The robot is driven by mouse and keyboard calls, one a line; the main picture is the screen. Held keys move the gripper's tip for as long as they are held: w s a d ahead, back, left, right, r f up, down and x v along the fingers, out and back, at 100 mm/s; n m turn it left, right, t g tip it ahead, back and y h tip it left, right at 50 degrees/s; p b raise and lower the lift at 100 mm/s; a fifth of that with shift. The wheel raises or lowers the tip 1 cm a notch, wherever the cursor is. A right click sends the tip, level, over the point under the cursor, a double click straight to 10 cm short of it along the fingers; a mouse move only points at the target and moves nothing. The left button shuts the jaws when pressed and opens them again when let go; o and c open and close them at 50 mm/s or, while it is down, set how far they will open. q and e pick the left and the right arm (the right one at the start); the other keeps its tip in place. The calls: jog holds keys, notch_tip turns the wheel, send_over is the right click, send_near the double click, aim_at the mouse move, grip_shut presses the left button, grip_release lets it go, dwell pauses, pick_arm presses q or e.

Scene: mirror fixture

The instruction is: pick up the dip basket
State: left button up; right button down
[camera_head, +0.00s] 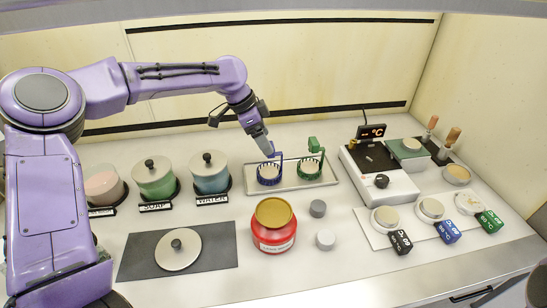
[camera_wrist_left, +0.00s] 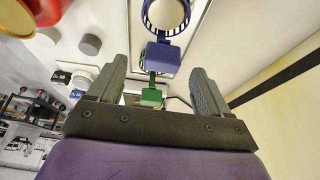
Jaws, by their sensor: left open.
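A blue dip basket (camera_head: 269,174) with an upright handle stands at the left end of a shallow metal tray (camera_head: 290,186). A green dip basket (camera_head: 309,168) with a green handle stands beside it on the right. My left gripper (camera_head: 266,149) points down close to the blue basket's handle. In the left wrist view my left gripper (camera_wrist_left: 160,85) is open, and the blue handle block (camera_wrist_left: 161,55) shows just ahead of and between the fingers. Contact cannot be told. The green handle block (camera_wrist_left: 151,97) shows farther off. My right gripper is out of view.
Lidded jars labelled soap (camera_head: 155,182) and water (camera_head: 210,176) stand to the left. A red jar (camera_head: 273,236) and small grey cylinders (camera_head: 318,208) stand in front. A hot plate (camera_head: 378,170) is at the right. A dark mat (camera_head: 140,257) holds a round lid (camera_head: 177,254).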

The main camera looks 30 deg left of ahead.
pick_arm(q)
jog(key=x, duration=0.2)
jog(key=p+x, duration=0.1)
jog(key=x, duration=0.3)
jog(key=shift+w+a+f, duration=0.15)
jog(key=shift+w+f, duration=0.2)
jog(key=shift+w, duration=0.15)
jog(key=shift+s+r, duration=0.3)
jog(key=shift+s, duration=0.15)
jog(key=shift+s+r, duration=0.1)
jog(key=shift+s, duration=0.1)
jog(key=c, duration=1)
jog(key=shift+w, duration=0.15)
jog(key=shift+c, duration=0.2)
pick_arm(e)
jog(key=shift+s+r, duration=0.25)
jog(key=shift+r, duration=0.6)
